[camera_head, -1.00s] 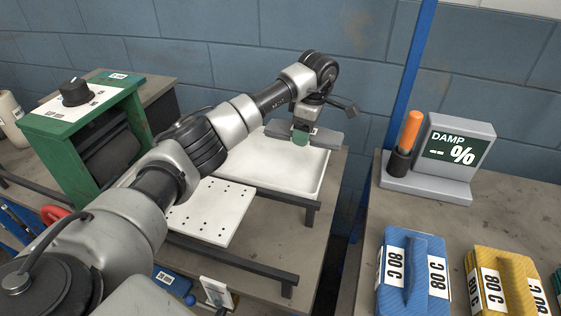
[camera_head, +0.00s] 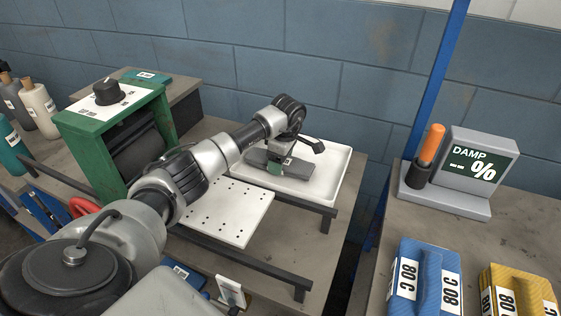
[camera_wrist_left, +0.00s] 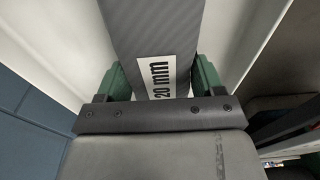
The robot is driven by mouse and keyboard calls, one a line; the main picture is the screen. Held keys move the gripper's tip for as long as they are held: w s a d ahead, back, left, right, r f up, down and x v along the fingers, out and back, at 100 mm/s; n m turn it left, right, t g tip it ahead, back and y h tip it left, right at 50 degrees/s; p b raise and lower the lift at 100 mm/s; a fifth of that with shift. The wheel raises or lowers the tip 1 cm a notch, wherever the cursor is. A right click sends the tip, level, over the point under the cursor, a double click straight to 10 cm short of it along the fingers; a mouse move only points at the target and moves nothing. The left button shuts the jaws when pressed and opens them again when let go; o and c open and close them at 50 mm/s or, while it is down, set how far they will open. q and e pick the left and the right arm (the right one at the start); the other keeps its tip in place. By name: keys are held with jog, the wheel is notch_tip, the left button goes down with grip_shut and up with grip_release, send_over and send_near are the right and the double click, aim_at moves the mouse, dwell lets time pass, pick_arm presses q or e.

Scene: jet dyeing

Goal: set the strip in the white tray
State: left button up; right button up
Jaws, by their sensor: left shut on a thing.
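The strip (camera_head: 298,169) is a flat dark grey piece, low within the outline of the white tray (camera_head: 333,188) in the head view. I cannot tell whether it touches the tray floor. My left gripper (camera_head: 275,167) is shut on the strip, with its green fingers on either side. In the left wrist view the strip (camera_wrist_left: 150,35) runs away between the fingers and carries a white "20 mm" label. A white wall of the tray (camera_wrist_left: 252,35) shows beside it there. My right gripper is not in view.
A white perforated plate (camera_head: 225,212) lies left of the tray. A green box with a black knob (camera_head: 107,91) stands further left. Dark rails (camera_head: 240,262) cross the bench. A damp meter (camera_head: 462,170) and blue (camera_head: 427,277) and yellow blocks (camera_head: 520,300) are on the right table.

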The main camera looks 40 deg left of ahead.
pick_arm(q)
jog(key=shift+f, duration=0.55)
jog(key=shift+f, duration=0.15)
jog(key=o, duration=1.1)
jog(key=shift+c, duration=0.2)
notch_tip(320, 180, up, 12)
jog(key=d, duration=0.1)
jog(key=shift+w+d+b, duration=0.15)
jog(key=shift+d+b, duration=0.05)
jog(key=shift+b, duration=0.2)
